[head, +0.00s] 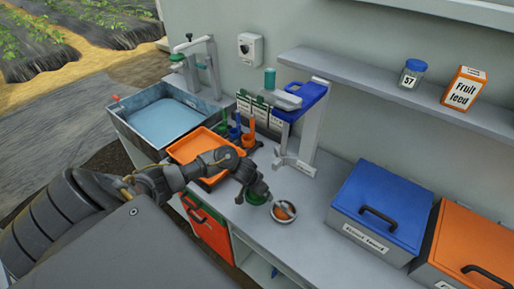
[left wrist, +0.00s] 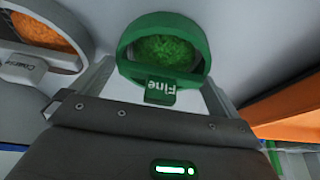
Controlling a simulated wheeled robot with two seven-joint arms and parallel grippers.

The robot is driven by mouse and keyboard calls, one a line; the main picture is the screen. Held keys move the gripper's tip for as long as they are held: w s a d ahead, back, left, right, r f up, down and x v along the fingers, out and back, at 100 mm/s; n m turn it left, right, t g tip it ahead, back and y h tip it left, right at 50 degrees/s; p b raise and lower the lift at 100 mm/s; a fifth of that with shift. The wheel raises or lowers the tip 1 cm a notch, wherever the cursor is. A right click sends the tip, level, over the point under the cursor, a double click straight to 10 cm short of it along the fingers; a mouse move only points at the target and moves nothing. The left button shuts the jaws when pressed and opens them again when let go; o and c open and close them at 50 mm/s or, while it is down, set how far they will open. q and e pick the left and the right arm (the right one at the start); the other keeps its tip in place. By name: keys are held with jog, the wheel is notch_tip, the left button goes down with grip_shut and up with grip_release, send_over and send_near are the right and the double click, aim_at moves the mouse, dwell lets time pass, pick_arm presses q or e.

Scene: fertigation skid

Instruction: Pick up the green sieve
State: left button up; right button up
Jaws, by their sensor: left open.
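The green sieve (left wrist: 163,50) is a round green ring with green mesh and a tab marked "Fine" (left wrist: 160,92). It lies on the grey counter, and in the head view its green edge (head: 256,199) shows partly hidden under my left gripper (head: 254,190). In the left wrist view my left gripper (left wrist: 158,78) is open, with one finger on each side of the tab. I see a gap between the tab and both fingers. My right gripper is not in view.
A grey sieve with orange mesh (head: 284,212) lies close to the right of the green one. An orange tray (head: 197,146) is behind my left arm, near a water basin (head: 168,120). A blue-topped stand (head: 306,140) is behind; blue (head: 383,207) and orange (head: 474,243) boxes stand right.

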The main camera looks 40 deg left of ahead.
pick_arm(q)
jog(key=c, duration=0.7)
jog(key=shift+c, duration=0.2)
jog(key=shift+r, duration=0.15)
